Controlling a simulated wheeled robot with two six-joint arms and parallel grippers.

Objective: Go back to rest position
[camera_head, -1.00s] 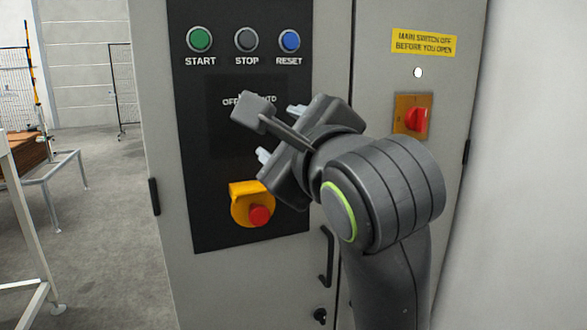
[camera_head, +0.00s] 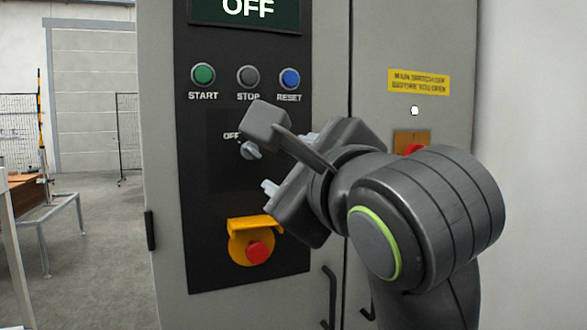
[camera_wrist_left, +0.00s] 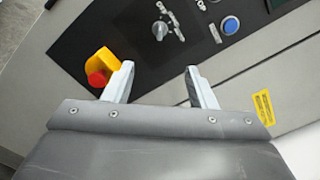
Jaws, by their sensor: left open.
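My left gripper (camera_head: 290,163) is open and empty in front of the dark control panel (camera_head: 205,215), right of the selector knob (camera_head: 250,150) and apart from it in the head view. In the left wrist view its two fingers (camera_wrist_left: 160,75) stand apart with nothing between them. The knob (camera_wrist_left: 160,30) shows beyond them, with the red emergency stop button (camera_wrist_left: 97,79) near the left finger. My left arm covers part of the cabinet's right door. My right gripper is not in view.
The panel has a green START button (camera_head: 203,75), a grey STOP button (camera_head: 248,76), a blue RESET button (camera_head: 290,79) and a display (camera_head: 245,12) reading OFF. The emergency stop (camera_head: 258,252) sits below under a yellow guard (camera_head: 250,224). Open floor (camera_head: 105,250) lies left.

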